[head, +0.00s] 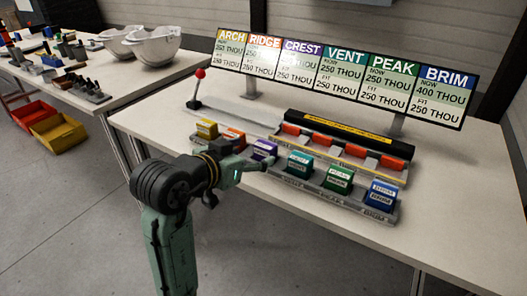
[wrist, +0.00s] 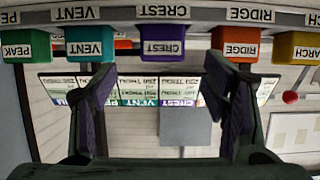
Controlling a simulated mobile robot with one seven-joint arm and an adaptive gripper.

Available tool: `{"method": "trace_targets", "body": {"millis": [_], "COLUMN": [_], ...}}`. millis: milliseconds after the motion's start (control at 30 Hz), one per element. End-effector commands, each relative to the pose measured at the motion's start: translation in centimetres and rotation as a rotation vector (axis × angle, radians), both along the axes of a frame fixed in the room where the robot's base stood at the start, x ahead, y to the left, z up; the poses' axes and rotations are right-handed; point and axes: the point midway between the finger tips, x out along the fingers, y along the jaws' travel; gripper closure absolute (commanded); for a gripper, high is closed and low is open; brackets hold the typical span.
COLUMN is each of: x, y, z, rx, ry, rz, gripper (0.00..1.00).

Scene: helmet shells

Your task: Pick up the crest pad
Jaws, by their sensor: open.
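The crest pad (head: 264,148) is a purple block with a white label, sitting in the front rack between the orange and teal blocks. In the wrist view, which is upside down, the crest pad (wrist: 164,42) shows its CREST label near the top centre. My gripper (head: 262,163) is at the front of the rack, close to the crest pad, and partly covers its lower part in the head view. In the wrist view my gripper (wrist: 160,75) is open, with one finger to each side of the pad's line and nothing between them. Contact with the pad cannot be told.
The orange ridge pad (wrist: 236,42) and teal vent pad (wrist: 90,42) flank the crest pad closely. Green (head: 338,179), blue (head: 382,193) and yellow (head: 206,128) blocks share the rack. Behind are a black-topped fixture (head: 350,133), a red-knobbed lever (head: 200,74) and a sign board (head: 340,77).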

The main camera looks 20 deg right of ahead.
Motion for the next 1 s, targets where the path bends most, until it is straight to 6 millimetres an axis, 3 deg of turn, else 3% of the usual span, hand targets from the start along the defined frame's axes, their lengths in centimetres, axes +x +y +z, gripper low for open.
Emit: {"method": "trace_targets", "body": {"millis": [600,867,1000], "x": [4.3,4.5,4.5], "y": [-5.1,-5.3,-5.3], "z": [-2.3,-2.4,-2.4], "rx": [-0.001,-0.001,-0.001], "ry": [-0.003,-0.005,-0.005], "rz": [0.005,0.006,0.006], "gripper": [0.32,0.32,0.4]}}
